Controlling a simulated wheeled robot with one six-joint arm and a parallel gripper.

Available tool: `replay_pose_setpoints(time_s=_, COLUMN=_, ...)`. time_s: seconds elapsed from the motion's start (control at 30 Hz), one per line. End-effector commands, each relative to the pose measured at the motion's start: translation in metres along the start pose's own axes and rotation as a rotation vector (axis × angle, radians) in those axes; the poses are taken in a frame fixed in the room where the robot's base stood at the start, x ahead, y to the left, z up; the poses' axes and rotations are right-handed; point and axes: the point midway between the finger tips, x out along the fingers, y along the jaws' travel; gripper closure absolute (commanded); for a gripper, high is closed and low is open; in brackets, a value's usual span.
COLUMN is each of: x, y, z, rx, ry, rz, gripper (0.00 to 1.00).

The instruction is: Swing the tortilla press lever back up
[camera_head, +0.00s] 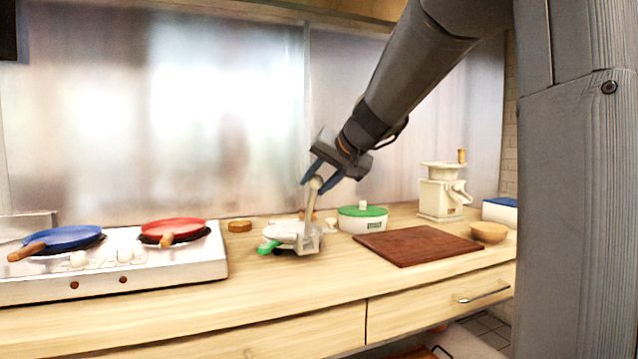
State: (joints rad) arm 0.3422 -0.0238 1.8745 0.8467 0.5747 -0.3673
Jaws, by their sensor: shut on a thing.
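The tortilla press (293,237) is a small off-white device on the wooden counter, with a green part at its left side. Its lever (312,206) stands nearly upright at the right of the press, tilted slightly, with a round knob at the top. My gripper (322,183) comes down from the upper right, and its dark blue fingers are shut on the lever at the knob. The fingers partly hide the knob's far side.
A stove with a blue pan (62,238) and a red pan (174,230) is at left. A green-lidded container (362,218), brown cutting board (418,243), wooden bowl (488,232) and cream grinder (440,192) stand at right. The counter (300,278) is clear in front of the press.

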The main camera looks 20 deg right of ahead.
Motion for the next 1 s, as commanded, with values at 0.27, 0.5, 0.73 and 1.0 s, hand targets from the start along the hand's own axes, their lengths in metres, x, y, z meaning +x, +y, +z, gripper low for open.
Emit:
replay_pose_setpoints(time_s=0.27, x=0.002, y=0.004, z=0.003, rx=0.005, ry=-0.009, rz=0.002, gripper=0.53)
replay_pose_setpoints(time_s=0.5, x=-0.002, y=0.005, z=0.000, rx=0.005, ry=-0.002, rz=0.004, gripper=0.53)
replay_pose_setpoints(time_s=0.73, x=-0.034, y=0.003, z=-0.001, rx=0.003, ry=0.001, rz=0.003, gripper=0.53)
replay_pose_setpoints(time_s=1.0, x=-0.070, y=0.003, z=0.001, rx=0.004, ry=-0.005, rz=0.002, gripper=0.53)
